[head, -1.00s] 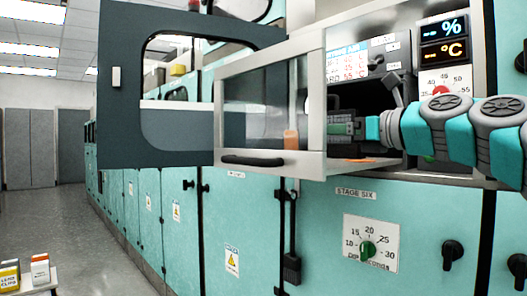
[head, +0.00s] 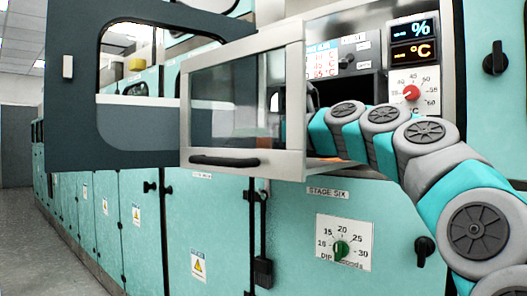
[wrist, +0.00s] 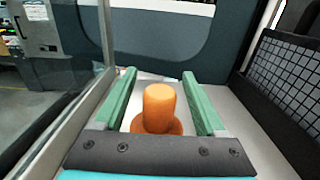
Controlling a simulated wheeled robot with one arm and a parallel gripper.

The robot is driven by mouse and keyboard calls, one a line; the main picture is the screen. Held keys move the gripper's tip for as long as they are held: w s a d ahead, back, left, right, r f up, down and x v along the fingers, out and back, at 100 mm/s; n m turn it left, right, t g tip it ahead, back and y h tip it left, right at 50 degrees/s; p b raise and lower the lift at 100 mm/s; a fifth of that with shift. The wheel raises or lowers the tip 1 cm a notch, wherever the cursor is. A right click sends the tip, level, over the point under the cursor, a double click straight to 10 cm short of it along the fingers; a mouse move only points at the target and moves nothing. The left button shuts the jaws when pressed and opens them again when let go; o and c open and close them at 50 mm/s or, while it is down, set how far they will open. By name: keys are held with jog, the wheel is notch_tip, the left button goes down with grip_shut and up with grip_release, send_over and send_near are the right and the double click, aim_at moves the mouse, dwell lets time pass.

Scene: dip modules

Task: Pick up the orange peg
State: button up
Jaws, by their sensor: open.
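The orange peg (wrist: 159,108) stands upright on a wider round orange base in the wrist view. My gripper (wrist: 158,77) is open, with one green finger on each side of the peg and a visible gap on both sides. The peg is between the fingers and is not clamped. In the head view my arm reaches into the open-doored cabinet bay, and the gripper is largely hidden behind the door frame. I cannot make out the peg clearly there.
A glass door with a pale frame (head: 295,110) and black handle (head: 225,161) stands close to my arm. A dark grey windowed panel (head: 70,120) is at the left. In the wrist view a gridded dark panel (wrist: 285,75) lies on the right.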

jog(key=shift+w+a, duration=0.2)
grip_shut()
dwell(0.5)
